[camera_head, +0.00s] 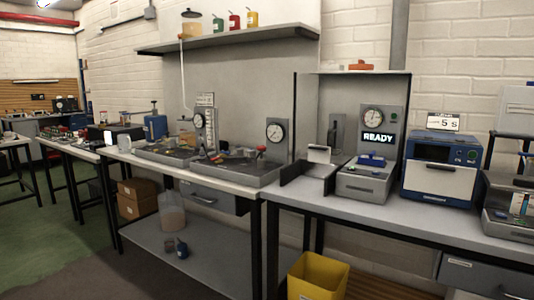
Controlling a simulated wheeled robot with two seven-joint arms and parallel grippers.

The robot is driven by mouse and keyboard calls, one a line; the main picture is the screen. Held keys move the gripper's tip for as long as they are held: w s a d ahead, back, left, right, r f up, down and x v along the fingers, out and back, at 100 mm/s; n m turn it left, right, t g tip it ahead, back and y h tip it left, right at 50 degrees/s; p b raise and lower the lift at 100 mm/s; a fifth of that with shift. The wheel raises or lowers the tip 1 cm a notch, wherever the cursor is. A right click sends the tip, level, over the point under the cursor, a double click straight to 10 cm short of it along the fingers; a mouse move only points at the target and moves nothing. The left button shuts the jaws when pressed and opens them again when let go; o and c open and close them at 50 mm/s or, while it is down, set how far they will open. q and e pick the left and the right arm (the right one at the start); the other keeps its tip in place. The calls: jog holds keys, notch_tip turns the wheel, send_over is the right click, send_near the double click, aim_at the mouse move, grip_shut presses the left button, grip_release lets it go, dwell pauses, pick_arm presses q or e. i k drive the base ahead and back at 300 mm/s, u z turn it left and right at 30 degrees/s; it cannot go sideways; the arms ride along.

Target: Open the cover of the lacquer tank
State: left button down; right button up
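Neither of my grippers is in view. No tank is clearly labelled as lacquer at this size, so I cannot tell which thing it is. A grey machine (362,186) with a lit READY display (377,138) and a dial stands on the right bench, inside an open-fronted hood. A blue piece (371,160) lies on its top. A small grey unit with a white plate (319,154) stands to its left. I cannot tell whether any cover here is open.
A blue oven-like box (440,168) stands right of the hood on the grey bench (412,220). Shallow trays (238,178) with dials are on the left bench. A yellow bin (318,277) stands on the floor below. Small cans (234,21) sit on the wall shelf.

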aim_at(319, 155)
jog(key=u, duration=0.75)
jog(key=i, duration=2.15)
jog(key=z, duration=0.55)
